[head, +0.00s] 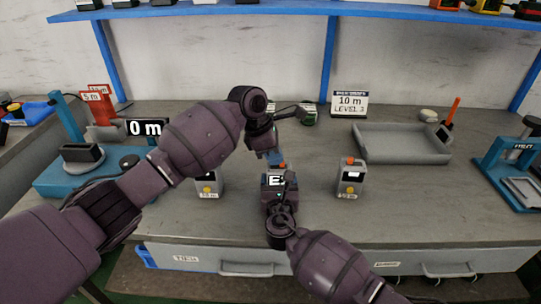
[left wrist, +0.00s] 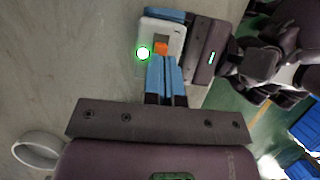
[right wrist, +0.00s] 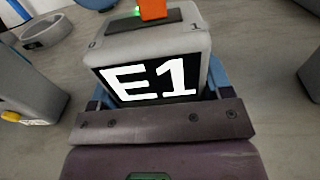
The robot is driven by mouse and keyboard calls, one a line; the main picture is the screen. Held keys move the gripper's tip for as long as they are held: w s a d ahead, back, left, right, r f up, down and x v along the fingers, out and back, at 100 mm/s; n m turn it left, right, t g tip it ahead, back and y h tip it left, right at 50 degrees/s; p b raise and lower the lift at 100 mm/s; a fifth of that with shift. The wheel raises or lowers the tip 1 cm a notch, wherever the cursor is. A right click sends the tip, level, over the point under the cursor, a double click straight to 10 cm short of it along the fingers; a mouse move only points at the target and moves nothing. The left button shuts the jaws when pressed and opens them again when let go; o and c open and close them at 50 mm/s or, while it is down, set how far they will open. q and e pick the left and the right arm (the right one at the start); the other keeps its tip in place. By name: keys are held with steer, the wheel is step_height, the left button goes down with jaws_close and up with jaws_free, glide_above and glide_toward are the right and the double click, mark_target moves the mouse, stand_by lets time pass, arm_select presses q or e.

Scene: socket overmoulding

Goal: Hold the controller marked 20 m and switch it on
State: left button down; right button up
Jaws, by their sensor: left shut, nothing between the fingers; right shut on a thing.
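The middle grey controller (head: 267,180) shows a lit screen reading E1, clear in the right wrist view (right wrist: 150,78). My right gripper (head: 279,192) is shut on it, blue pads at its sides. Its distance mark is hidden. An orange switch (right wrist: 152,9) and a glowing green lamp (left wrist: 143,53) are on its top. My left gripper (left wrist: 167,78) is shut and empty, its blue fingertips right at the orange switch (left wrist: 160,47); I cannot tell whether they touch. Two similar controllers stand left (head: 207,181) and right (head: 350,178); their labels are too small to read surely.
A sign (head: 349,104) reads 10 m, LEVEL 3. A grey tray (head: 400,155) lies back right. Blue fixtures stand at the left (head: 60,185) and right (head: 505,160); a display (head: 145,127) reads 0 m. The worktop between the right controller and right fixture is clear.

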arm_select(q)
steer(key=shift+f, duration=0.1)
steer(key=a+r, duration=0.7)
steer(key=r, duration=0.2)
steer(key=shift+s+a+r, duration=0.2)
steer(key=shift+a+r, duration=0.05)
steer(key=shift+a, duration=0.1)
arm_select(e)
steer(key=o, duration=1)
steer(key=shift+o, duration=0.2)
